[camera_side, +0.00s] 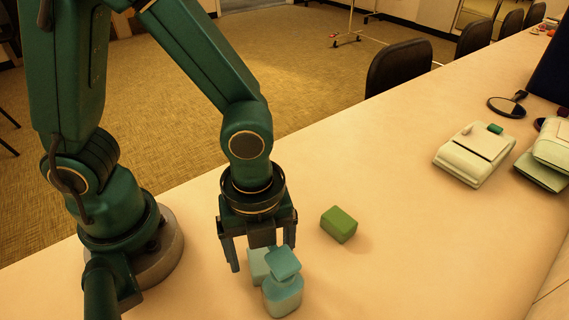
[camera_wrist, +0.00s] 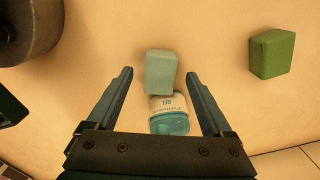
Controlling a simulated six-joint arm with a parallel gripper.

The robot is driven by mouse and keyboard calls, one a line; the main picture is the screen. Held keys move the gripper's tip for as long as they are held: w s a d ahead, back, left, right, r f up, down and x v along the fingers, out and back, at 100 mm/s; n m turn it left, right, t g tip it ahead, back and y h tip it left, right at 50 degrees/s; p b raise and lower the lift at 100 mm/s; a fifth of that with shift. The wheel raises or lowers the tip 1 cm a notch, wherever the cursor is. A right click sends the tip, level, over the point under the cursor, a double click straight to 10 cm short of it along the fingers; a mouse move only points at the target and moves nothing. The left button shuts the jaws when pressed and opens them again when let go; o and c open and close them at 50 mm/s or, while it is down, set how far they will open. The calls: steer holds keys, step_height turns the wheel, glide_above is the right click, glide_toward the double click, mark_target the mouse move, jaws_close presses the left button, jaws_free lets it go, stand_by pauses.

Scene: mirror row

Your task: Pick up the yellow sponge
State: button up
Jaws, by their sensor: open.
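No plainly yellow sponge shows in either view. My gripper (camera_side: 262,252) points down over the table with its fingers apart and nothing gripped. In the wrist view, a pale grey-green block (camera_wrist: 161,72) lies between the fingertips of my gripper (camera_wrist: 159,74). In the side view this block (camera_side: 258,266) is partly hidden behind a teal bottle-like container (camera_side: 283,297). The container (camera_wrist: 169,122) also shows in the wrist view, close beside the block, with a pale label. A green block (camera_side: 338,224) lies apart to the right, and it also shows in the wrist view (camera_wrist: 271,54).
A pale device (camera_side: 474,153) and a round dark-rimmed mirror (camera_side: 507,106) stand farther back. Black chairs (camera_side: 398,68) line the table's far edge.

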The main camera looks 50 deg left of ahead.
steer(key=shift+f, duration=0.2)
jaws_close()
steer(key=shift+r, duration=0.15)
steer(key=shift+r, duration=0.65)
step_height(320, 180, up, 2)
steer(key=shift+r, duration=0.2)
steer(key=w+a+r, duration=0.2)
steer(key=a+r, duration=0.5)
steer(key=a, duration=0.4)
steer(key=shift+w+a, duration=0.15)
steer(key=shift+w, duration=0.2)
